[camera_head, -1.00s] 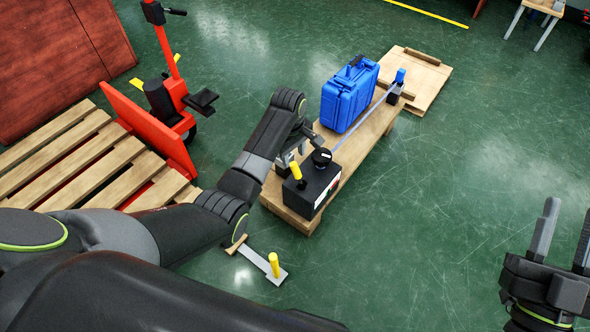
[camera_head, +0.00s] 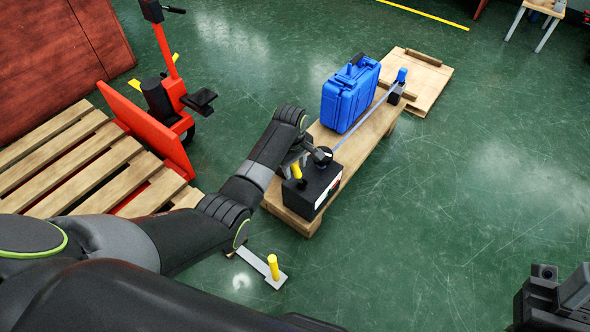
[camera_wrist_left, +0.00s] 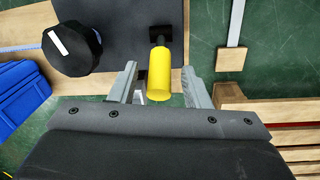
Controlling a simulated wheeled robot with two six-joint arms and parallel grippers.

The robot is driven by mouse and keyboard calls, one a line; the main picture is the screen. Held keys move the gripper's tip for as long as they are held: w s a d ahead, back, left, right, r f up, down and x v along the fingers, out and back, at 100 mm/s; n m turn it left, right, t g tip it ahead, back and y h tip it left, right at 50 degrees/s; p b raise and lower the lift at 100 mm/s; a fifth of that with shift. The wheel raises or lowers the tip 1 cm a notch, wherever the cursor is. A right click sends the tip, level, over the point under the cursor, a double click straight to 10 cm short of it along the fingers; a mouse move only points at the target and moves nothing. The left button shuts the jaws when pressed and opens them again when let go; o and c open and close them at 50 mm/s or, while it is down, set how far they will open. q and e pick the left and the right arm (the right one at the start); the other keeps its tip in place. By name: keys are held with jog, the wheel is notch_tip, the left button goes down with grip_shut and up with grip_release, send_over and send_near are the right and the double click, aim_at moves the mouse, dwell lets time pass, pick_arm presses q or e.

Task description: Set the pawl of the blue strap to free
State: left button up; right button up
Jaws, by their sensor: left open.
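A black box (camera_head: 318,188) on a wooden bench carries a yellow handle (camera_head: 296,171) and a round black knob (camera_head: 322,156). A bluish strap (camera_head: 362,127) runs from the knob area to a blue-topped post (camera_head: 401,76). I cannot tell which part is the pawl. My left gripper (camera_head: 301,156) is open over the box. In the left wrist view the yellow handle (camera_wrist_left: 160,80) shows between its fingers, with no clear contact, and the knob (camera_wrist_left: 71,48) with a white mark is at left. My right gripper (camera_head: 556,298) is partly cut off at the bottom right.
A blue case (camera_head: 350,93) stands on the bench (camera_head: 375,128) beside the strap. A second yellow handle (camera_head: 273,267) on a grey bar is nearer me. A pallet (camera_head: 75,160) and red pallet truck (camera_head: 150,137) are left. Floor to the right is clear.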

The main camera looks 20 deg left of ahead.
pick_arm(q)
jog(key=shift+f, duration=0.65)
grip_shut()
